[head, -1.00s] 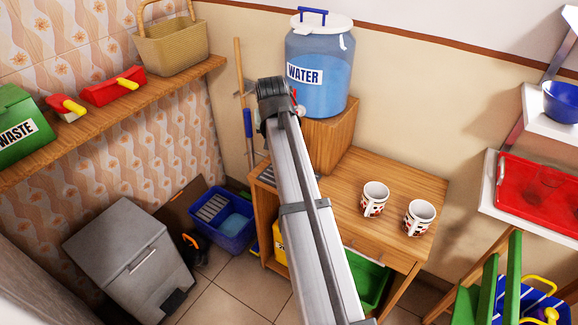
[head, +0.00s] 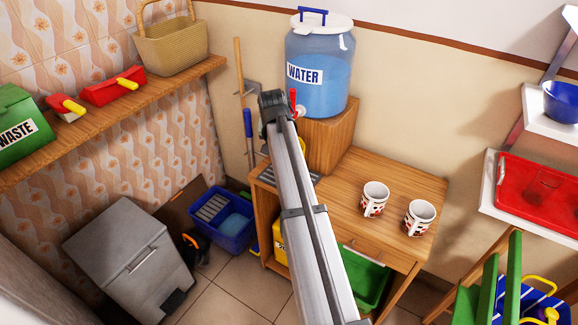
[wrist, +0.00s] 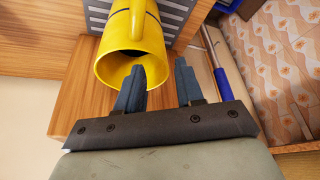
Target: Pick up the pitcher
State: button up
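The yellow pitcher (wrist: 112,45) is in the top middle of the wrist view, with its round dark mouth toward the camera and its handle on the near side. It is by a grey slatted drip tray (wrist: 175,18). My gripper (wrist: 161,68) is open, with nothing between its two dark fingers. The left finger overlaps the pitcher's mouth and rim in the picture; I cannot tell whether it touches. The right finger is clear to the right of the pitcher. In the head view my arm hides nearly all of the pitcher and the fingers.
A water dispenser (head: 320,75) with a red tap stands on a wooden block (head: 333,134) on the wooden table (head: 345,185). Two patterned mugs (head: 375,199) (head: 419,217) stand on the table's right part. A blue-handled tool (head: 248,130) leans on the wall behind.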

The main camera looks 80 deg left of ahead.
jog(key=shift+x, duration=3.1)
jog(key=shift+s+a+r, duration=0.1)
jog(key=shift+c, duration=0.3)
grip_shut()
